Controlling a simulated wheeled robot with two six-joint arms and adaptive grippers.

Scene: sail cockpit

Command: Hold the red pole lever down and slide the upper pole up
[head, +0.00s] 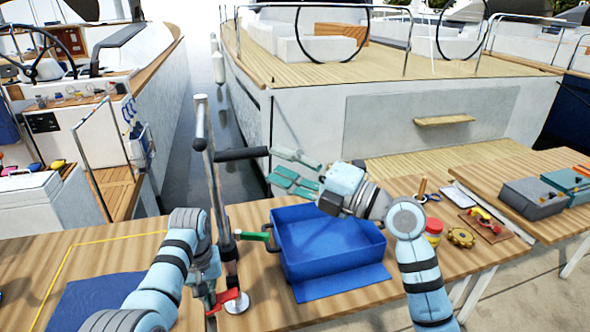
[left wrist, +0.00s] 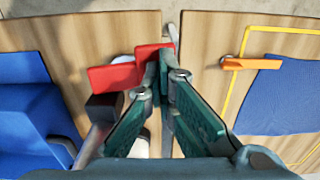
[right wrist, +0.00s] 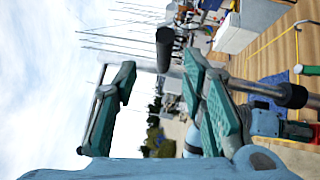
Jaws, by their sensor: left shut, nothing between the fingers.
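My right gripper (head: 273,165) is open and empty, right of the pole, near the handle, fingers spread (right wrist: 160,85).
A blue bin (head: 330,262) stands right of the pole, with a green-handled thing (head: 257,236) beside it. A red-lidded jar (head: 433,232) and small tools lie further right. A blue mat (head: 88,300) is at left. Moored boats are behind the tables.

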